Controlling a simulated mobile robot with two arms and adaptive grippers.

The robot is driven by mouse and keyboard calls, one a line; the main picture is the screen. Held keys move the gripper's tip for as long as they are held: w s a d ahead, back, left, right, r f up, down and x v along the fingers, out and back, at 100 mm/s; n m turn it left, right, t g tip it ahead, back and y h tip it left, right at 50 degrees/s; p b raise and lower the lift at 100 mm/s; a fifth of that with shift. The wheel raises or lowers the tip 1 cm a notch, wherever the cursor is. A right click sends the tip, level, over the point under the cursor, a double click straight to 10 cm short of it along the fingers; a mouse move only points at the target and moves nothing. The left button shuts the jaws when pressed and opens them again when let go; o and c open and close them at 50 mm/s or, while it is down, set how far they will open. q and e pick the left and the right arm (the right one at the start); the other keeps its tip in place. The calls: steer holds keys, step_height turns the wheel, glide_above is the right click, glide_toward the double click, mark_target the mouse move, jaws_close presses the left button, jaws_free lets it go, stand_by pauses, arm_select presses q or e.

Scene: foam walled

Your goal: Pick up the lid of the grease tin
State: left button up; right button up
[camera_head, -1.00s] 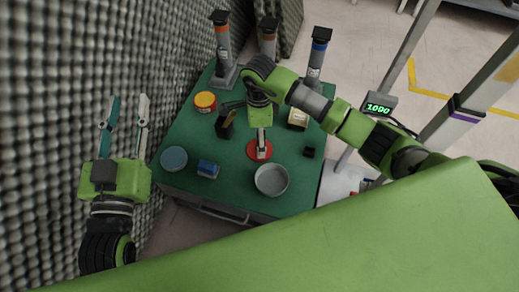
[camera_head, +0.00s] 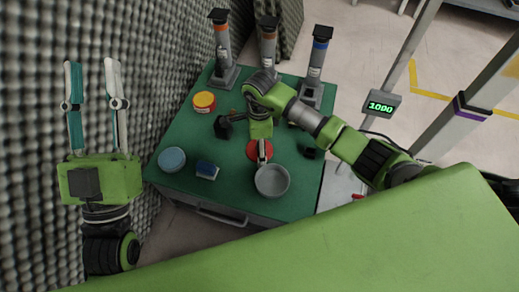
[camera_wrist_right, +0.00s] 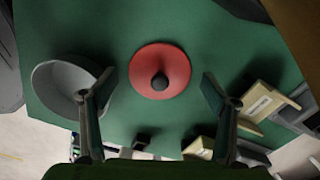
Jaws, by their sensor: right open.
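A red disc lid with a dark round knob (camera_wrist_right: 172,60) lies flat on the green table top; the red lid also shows in the head view (camera_head: 254,149), partly hidden by my right gripper (camera_head: 263,156). A round grey open tin (camera_head: 272,180) stands beside the lid, and it shows at the left in the right wrist view (camera_wrist_right: 62,88). My right gripper (camera_wrist_right: 158,80) is open above the lid. In the wrist view the knob lies between its two fingers, which appear apart from it. My left gripper (camera_head: 93,65) is open and empty, left of the table near the foam wall.
The green table (camera_head: 225,202) also holds a red-and-yellow tin (camera_head: 204,101), a pale blue round tin (camera_head: 172,159), a blue block (camera_head: 207,170) and a small black block (camera_head: 309,153). Several grey posts (camera_head: 222,50) line the back.

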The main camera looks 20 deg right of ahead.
jaws_close()
steer(key=shift+s, duration=0.1)
stand_by(0.4)
